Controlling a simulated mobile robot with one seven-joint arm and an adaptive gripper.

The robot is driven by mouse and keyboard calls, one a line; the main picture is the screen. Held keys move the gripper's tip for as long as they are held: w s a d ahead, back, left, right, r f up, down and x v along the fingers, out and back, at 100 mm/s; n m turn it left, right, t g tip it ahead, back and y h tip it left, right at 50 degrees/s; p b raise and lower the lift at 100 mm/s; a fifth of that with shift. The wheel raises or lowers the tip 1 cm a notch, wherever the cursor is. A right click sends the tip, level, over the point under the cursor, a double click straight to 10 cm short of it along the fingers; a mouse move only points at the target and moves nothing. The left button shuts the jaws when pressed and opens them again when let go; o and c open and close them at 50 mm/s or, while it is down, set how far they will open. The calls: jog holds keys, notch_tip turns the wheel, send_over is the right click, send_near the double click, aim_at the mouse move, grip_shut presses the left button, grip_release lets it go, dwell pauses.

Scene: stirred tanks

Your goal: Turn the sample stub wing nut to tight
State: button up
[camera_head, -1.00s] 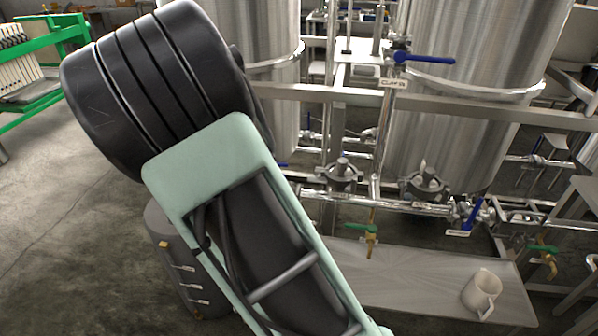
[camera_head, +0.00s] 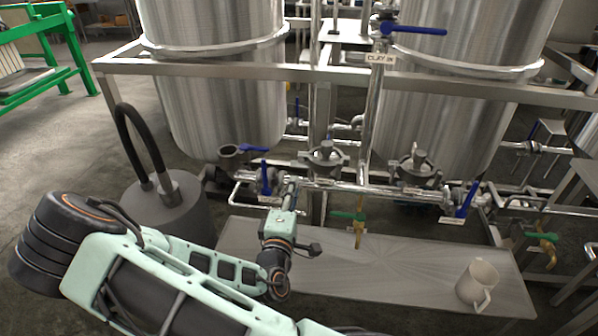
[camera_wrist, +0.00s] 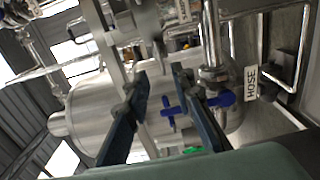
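Two grey clamps with knobbed or winged tops sit along the horizontal pipe in the head view, a left one (camera_head: 325,158) and a right one (camera_head: 414,168). Their labels are too small to read, so I cannot tell which is the sample stub, and the wing nut's turn is not clear. My gripper (camera_head: 289,190) is in front of the pipe, left of and below the left clamp. In the wrist view, my gripper (camera_wrist: 160,74) has its two dark fingers apart, with nothing seen held between them. No wing nut is clear in the wrist view.
Blue-handled valves stand left (camera_head: 265,177) and right (camera_head: 466,199) of the clamps. A frame rail (camera_head: 300,73) crosses before two steel tanks. A HOSE label (camera_wrist: 251,83) shows in the wrist view.

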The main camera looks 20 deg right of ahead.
aim_at(299, 168)
jog(key=x, duration=0.8)
jog(key=shift+d, duration=0.15)
grip_shut()
